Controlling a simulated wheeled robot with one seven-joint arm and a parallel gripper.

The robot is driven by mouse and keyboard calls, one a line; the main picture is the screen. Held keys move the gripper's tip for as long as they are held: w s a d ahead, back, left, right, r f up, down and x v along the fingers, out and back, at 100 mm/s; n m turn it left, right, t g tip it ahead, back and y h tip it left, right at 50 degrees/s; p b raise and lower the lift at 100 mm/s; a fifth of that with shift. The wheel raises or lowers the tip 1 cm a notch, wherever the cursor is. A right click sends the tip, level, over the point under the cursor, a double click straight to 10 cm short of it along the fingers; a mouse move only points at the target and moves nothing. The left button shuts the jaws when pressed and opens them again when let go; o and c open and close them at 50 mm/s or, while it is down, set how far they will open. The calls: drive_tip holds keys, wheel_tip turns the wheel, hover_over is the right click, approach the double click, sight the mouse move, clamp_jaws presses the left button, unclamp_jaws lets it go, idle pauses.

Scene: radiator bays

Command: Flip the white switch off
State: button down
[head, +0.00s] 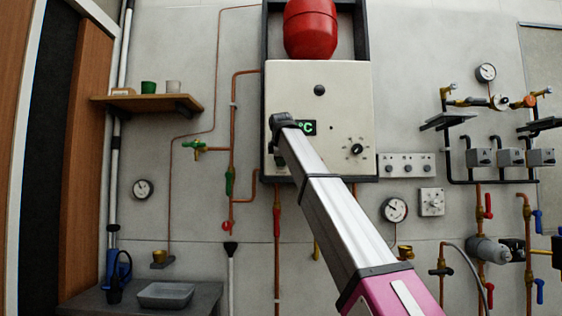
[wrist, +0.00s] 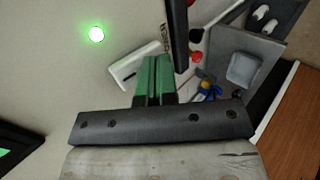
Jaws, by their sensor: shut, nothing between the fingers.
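My gripper (wrist: 153,62) shows in the wrist view as two green fingers pressed together, with nothing between them. A pale, tilted plate (wrist: 126,72) lies just left of the fingertips there; it may be the white switch, but I cannot tell its on or off position or whether the fingers touch it. In the head view my arm reaches up to the left part of the cream boiler box (head: 345,100). The fingers are hidden there, and no white switch is clearly visible.
The boiler has a green-lit display (head: 307,128) and a black dial (head: 356,149). A red tank (head: 310,28) sits above. Copper pipes (head: 233,120) run left of it. A wooden shelf (head: 146,103) and a grey tray (head: 165,294) are further left. A white socket strip (head: 406,165) is right.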

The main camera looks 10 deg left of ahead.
drive_tip(key=shift+f, duration=0.1)
drive_tip(key=shift+w+t, duration=0.2)
drive_tip(key=shift+t, duration=0.2)
drive_tip(key=shift+a+r, duration=0.1)
drive_tip(key=shift+r, duration=0.8)
